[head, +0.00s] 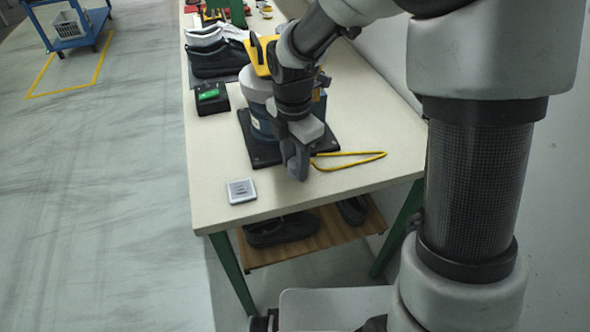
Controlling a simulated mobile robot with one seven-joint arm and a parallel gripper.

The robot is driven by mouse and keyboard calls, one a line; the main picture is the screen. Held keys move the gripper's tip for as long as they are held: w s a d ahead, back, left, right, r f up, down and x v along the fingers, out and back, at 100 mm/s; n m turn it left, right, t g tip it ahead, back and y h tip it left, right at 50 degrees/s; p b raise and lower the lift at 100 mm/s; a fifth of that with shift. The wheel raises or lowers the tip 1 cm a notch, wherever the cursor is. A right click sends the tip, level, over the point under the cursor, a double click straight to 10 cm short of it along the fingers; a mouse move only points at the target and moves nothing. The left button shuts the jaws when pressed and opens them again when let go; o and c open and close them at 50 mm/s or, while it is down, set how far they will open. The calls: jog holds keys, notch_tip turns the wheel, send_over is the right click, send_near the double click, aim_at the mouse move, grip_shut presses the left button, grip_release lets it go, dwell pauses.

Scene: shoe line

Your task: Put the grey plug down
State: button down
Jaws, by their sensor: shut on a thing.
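My gripper (297,170) points down over the near part of the workbench, at the front right corner of a black base plate (262,156). It is shut on the grey plug, which I cannot tell apart from the grey fingers here. A yellow cable (365,154) lies in a narrow loop on the bench, with its ends close to the right side of the jaws. Whether the plug touches the bench is hidden. A small light-grey square plate (241,190) lies on the bench to the left and nearer.
A blue-grey, yellow-topped machine (258,86) stands on the base plate behind my arm. A black box with a green top (211,97) and dark shoes (213,59) are farther back. The bench's (215,155) near end is mostly clear. Shoes (281,229) lie on the lower shelf.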

jog(key=shift+f, duration=1.15)
jog(key=shift+f, duration=0.2)
jog(key=c, duration=1.2)
grip_release()
